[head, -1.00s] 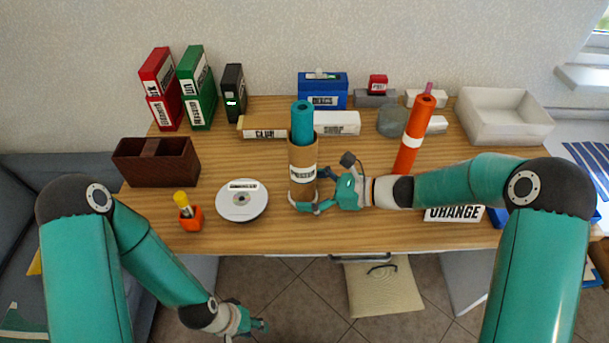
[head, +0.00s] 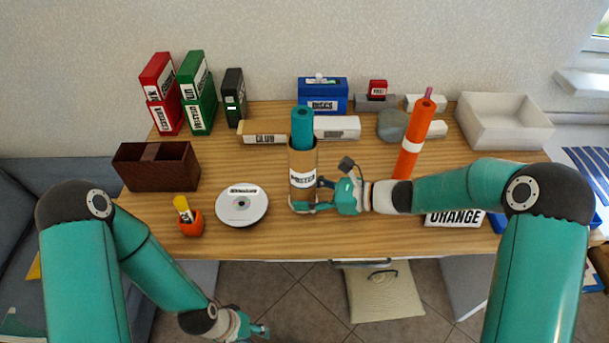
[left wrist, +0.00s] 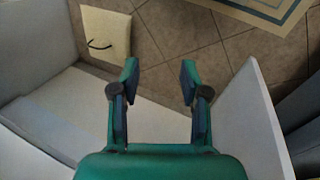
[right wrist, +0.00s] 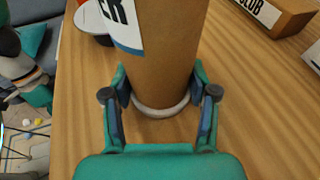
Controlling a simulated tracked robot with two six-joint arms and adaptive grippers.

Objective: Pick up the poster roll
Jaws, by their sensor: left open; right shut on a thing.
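A brown cardboard tube (head: 303,163) with a white label stands upright near the front middle of the desk. A teal roll (head: 302,125) sticks out of its top. My right gripper (head: 318,196) is shut on the tube low down, from the right. In the right wrist view the tube (right wrist: 165,50) stands between the fingers (right wrist: 161,105), its label ends in "ER", and a pale ring shows at its base. I cannot tell whether the base touches the desk. My left gripper (head: 262,331) is open and empty, below the desk's front edge; its fingers (left wrist: 160,85) show floor between them.
An orange roll (head: 413,140) stands to the right behind my right gripper. A white disc (head: 241,206) and an orange cup (head: 191,226) lie to the left. Boxes and a white tray (head: 503,118) line the back. Bare desk lies front middle.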

